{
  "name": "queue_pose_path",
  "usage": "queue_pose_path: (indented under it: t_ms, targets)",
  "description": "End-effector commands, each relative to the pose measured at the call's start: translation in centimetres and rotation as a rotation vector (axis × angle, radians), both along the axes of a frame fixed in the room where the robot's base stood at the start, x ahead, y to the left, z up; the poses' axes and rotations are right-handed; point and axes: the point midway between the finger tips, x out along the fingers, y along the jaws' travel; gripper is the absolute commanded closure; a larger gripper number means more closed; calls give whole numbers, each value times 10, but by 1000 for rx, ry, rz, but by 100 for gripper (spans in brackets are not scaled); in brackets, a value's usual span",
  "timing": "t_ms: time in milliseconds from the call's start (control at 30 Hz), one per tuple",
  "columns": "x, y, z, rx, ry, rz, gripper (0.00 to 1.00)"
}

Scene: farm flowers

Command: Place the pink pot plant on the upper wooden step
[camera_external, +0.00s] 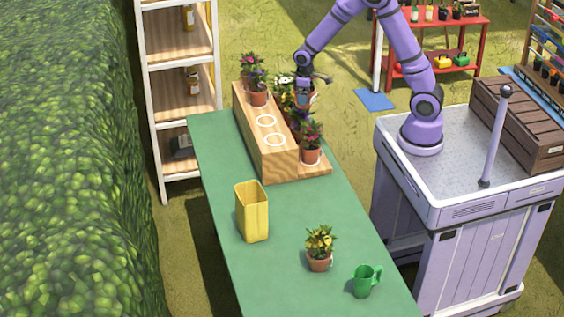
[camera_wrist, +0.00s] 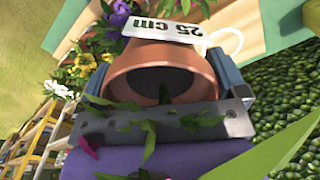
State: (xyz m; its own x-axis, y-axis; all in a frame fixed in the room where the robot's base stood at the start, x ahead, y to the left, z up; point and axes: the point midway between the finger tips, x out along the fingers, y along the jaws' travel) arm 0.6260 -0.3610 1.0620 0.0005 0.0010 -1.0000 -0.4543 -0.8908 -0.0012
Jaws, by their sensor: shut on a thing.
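My gripper (camera_external: 304,96) is shut on a terracotta pot plant, held above the far part of the wooden steps. In the wrist view, its pot (camera_wrist: 165,60) sits between the two jaws, with dark soil inside and green leaves towards the camera. One pink petal (camera_wrist: 87,146) shows beside those leaves; its other blossoms are out of view or hidden. The upper wooden step (camera_external: 251,112) bears a pink-purple pot plant (camera_external: 257,88) at its far end and bare white circles nearer. A pink-red pot plant (camera_external: 311,140) stands at the near end of the lower step (camera_external: 318,168).
Purple flowers (camera_external: 299,122) and yellow flowers (camera_wrist: 85,60) stand near the held pot. A yellow container (camera_external: 253,212), a yellow-flowered pot plant (camera_external: 319,247) and a green mug (camera_external: 367,281) stand on the green table (camera_external: 285,285). A "25 cm" label (camera_wrist: 165,27) lies beyond the pot.

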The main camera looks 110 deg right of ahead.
Motion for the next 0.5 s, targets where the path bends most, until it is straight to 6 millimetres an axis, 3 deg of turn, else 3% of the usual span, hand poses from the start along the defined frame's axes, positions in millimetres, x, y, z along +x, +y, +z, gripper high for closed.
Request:
queue_pose_path:
  t_ms: [233,500]
  targets:
    - [0,0,-36,3,3,0,47]
    - [11,-6,-51,0,-1,1,47]
